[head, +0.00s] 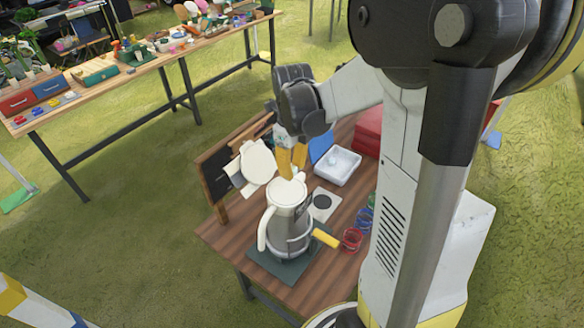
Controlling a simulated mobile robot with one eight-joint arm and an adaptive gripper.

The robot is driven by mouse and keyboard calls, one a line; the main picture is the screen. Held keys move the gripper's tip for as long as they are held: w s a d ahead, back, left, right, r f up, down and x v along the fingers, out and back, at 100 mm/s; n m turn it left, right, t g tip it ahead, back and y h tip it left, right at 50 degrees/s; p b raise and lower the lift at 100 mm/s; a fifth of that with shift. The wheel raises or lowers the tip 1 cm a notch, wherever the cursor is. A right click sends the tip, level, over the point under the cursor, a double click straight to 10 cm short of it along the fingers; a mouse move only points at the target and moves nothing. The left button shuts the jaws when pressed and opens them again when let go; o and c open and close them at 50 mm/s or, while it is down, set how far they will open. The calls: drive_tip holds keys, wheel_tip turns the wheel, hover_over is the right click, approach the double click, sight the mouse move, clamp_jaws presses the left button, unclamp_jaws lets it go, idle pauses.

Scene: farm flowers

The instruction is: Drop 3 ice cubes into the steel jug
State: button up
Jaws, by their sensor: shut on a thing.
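A jug (291,241) with a steel-grey body and white upper part and handle stands upright on a dark mat (258,262) near the front of the wooden table. My gripper (292,166) points down just above and behind the jug's top, as seen in the head view. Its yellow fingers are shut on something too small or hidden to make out. A white tray (349,180) sits behind and right of the jug. Pale contents show in it, but I cannot tell single ice cubes. The jug's inside is not visible.
A yellow handle (326,238) sticks out beside the jug. Red (351,239) and blue (364,219) round items lie at the right. A blackboard (218,175) and a round white piece (257,161) stand at the left. A long cluttered table (150,72) is behind; grass lies between.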

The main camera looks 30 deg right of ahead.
sight(294, 177)
drive_tip(key=shift+s+f, duration=0.2)
drive_tip(key=shift+f, duration=0.2)
wheel_tip(294, 177, down, 5)
drive_tip(key=b, duration=0.4)
drive_tip(key=o, duration=0.9)
wheel_tip(294, 177, up, 12)
drive_tip(key=shift+r, duration=0.1)
